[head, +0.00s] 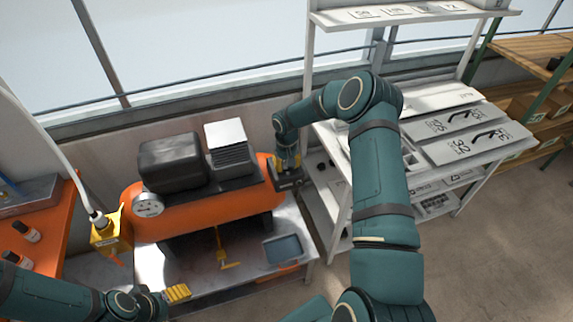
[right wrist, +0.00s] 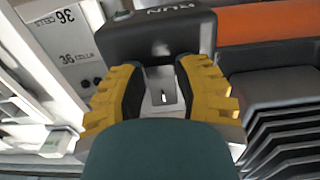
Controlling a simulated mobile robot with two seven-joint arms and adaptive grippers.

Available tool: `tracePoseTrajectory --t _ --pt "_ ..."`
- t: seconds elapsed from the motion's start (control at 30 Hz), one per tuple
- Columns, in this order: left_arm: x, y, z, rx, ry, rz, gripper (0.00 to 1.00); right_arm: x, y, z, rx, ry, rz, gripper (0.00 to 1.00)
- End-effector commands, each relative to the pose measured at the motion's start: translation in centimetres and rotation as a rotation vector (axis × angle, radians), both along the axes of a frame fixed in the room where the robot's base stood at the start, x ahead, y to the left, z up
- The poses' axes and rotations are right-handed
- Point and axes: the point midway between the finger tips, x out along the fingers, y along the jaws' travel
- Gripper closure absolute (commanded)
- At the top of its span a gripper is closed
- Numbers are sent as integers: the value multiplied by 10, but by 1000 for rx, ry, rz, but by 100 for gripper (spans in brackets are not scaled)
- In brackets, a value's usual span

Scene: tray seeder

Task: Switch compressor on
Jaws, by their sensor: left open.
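The compressor (head: 235,207) has an orange tank with a black motor (head: 172,160) and a finned grey block on top. A dark switch box (head: 290,182) sits at the tank's right end. In the right wrist view the switch box (right wrist: 160,35) carries upside-down lettering that looks like "RUN" and a grey plate with a small lever (right wrist: 163,97). My right gripper (head: 288,164) is at the box; its yellow-backed fingers (right wrist: 160,90) stand apart, one on each side of the plate. Contact cannot be told. My left gripper (head: 180,293) is open and low at the front left, away from the switch.
A round gauge (head: 148,204) is on the tank's left. A yellow block (head: 110,236) with a hose hangs beside an orange bench (head: 60,225). A white shelf rack (head: 338,215) stands close on the right. A blue-grey tray (head: 283,249) lies on the compressor's stand.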

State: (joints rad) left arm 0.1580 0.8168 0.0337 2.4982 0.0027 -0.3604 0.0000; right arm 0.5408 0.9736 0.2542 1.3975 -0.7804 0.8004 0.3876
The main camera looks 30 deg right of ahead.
Motion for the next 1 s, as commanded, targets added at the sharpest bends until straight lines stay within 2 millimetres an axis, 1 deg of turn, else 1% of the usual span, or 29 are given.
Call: tracePoseTrajectory --t 0.03,0.07,0.37,0.47,0.67,1.0 --pt "0 0 0 0 0 0 32 0 0 0 0 0 0 91" --pt "0 0 0 0 0 0 32 0 0 0 0 0 0 100" --pt "0 0 0 0 0 0 32 0 0 0 1 3 0 100" --pt "0 0 -3 0 0 0 32 1 0 -1 2 23 -1 100" --pt "0 -1 -18 2 0 0 32 4 -1 -3 29 138 -2 100" --pt "1 -2 -51 9 1 2 32 7 -2 -2 79 341 -2 100"
